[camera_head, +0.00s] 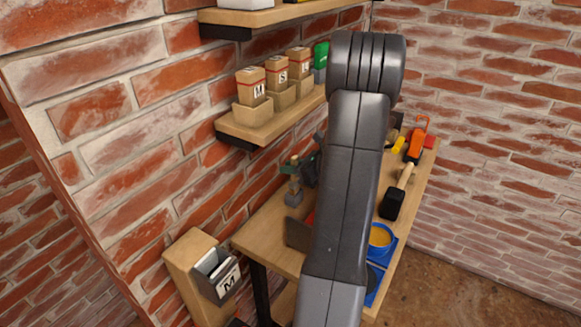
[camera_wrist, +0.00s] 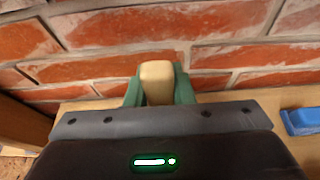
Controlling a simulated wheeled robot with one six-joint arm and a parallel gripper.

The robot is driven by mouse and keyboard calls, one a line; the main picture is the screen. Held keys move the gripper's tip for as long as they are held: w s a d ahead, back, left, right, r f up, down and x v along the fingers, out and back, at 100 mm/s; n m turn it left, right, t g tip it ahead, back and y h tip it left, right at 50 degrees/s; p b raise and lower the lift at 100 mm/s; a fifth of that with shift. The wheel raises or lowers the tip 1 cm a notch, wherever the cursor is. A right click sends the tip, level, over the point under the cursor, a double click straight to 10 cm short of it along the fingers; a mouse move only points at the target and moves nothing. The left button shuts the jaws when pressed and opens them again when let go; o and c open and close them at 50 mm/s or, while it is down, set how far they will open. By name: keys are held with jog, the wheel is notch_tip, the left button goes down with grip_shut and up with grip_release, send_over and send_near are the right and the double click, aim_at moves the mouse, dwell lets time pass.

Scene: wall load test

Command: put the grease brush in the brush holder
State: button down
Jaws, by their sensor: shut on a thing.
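My gripper (camera_wrist: 157,92), with green fingers, is shut on a pale wooden piece, which I take to be the handle of the grease brush (camera_wrist: 157,80). In the head view my gripper (camera_head: 292,168) is left of my arm, near the brick wall, at the back edge of the bench. A pale stem with a grey lower end hangs below the fingers there; whether it touches the bench is unclear. A yellow-filled round cup (camera_head: 380,239) stands on a blue base at the bench front. I cannot pick out the brush holder with certainty; my arm hides much of the bench.
The wooden bench (camera_head: 262,238) also carries a black-headed mallet (camera_head: 392,204) and an orange tool (camera_head: 416,142). A shelf (camera_head: 237,130) with lettered boxes in bins is on the wall above. A grey wall pocket (camera_head: 218,279) marked M is at lower left. A blue object (camera_wrist: 302,121) is at right.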

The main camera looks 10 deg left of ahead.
jog(key=shift+f, duration=0.25)
jog(key=shift+f+b, duration=0.4)
jog(key=shift+b, duration=0.1)
jog(key=shift+f, duration=0.15)
jog(key=c, duration=0.6)
grip_release()
notch_tip(320, 180, up, 8)
jog(key=p, duration=0.6)
